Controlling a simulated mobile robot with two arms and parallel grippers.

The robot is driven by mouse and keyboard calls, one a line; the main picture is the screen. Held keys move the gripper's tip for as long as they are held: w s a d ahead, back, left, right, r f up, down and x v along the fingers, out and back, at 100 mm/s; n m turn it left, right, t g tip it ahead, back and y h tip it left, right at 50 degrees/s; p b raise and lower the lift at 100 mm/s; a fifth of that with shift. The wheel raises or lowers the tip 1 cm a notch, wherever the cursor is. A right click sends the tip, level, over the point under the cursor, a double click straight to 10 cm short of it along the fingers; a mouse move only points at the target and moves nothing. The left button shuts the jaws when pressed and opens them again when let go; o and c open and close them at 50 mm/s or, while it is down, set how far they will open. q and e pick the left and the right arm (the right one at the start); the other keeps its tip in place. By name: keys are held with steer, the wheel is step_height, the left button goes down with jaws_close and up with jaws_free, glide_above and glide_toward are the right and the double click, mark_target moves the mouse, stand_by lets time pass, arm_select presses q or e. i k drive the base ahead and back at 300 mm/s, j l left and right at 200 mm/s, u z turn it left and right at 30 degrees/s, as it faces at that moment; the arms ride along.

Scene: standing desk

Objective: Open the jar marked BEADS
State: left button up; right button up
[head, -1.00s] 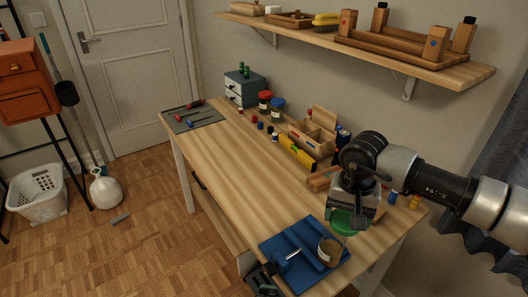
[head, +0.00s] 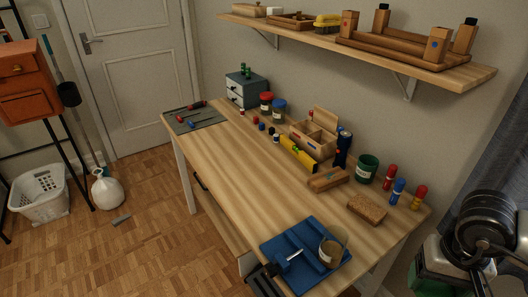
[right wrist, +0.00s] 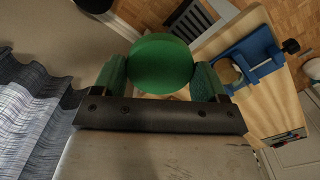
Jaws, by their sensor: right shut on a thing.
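My right gripper (head: 455,272) is at the lower right of the head view, past the table's right end. In the right wrist view it is shut on a round green lid (right wrist: 160,63), held between its two green finger pads. An open-looking brownish jar with a pale label (head: 330,252) stands on the blue holder (head: 283,250) near the table's front edge; the holder also shows in the right wrist view (right wrist: 250,58). The label is too small to read. The lid is well apart from this jar. I cannot make out my left gripper.
Jars with a red lid (head: 266,99) and a blue lid (head: 279,106) stand at the back. A green mug-like container (head: 367,168), several bottles and a brown block (head: 367,208) occupy the right part. The front middle of the table (head: 240,175) is clear.

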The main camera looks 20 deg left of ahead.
mark_target(334, 240)
steer(key=i+j+u, duration=0.25)
steer(key=i+j, duration=0.3)
steer(key=j, duration=0.15)
steer(key=i+j+u, duration=0.3)
steer(key=i+j, duration=0.25)
steer(key=i, duration=0.05)
